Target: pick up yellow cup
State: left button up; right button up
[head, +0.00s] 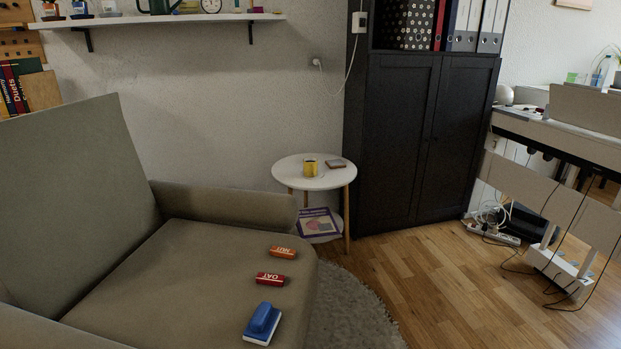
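The yellow cup (310,168) stands upright on the round white top of a small side table (288,172), against the far wall between the armchair and the dark cabinet. It looks small and distant, with dark contents or a dark inside at its top. A flat, small square item (336,164) lies to its right on the same tabletop. Neither of my grippers shows in the head view.
A dark cabinet (400,140) stands right of the table. Wooden floor (440,290) is clear at centre right.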

aim_at(309, 164)
jog(key=k+u, duration=0.2)
jog(key=u, duration=1.45)
jog(key=i+l+u, duration=0.15)
jog(key=l, duration=0.9)
jog(key=i+l+u, duration=0.2)
jog(key=l, duration=0.9)
jog(key=l+u, duration=0.15)
jog(key=l, duration=0.9)
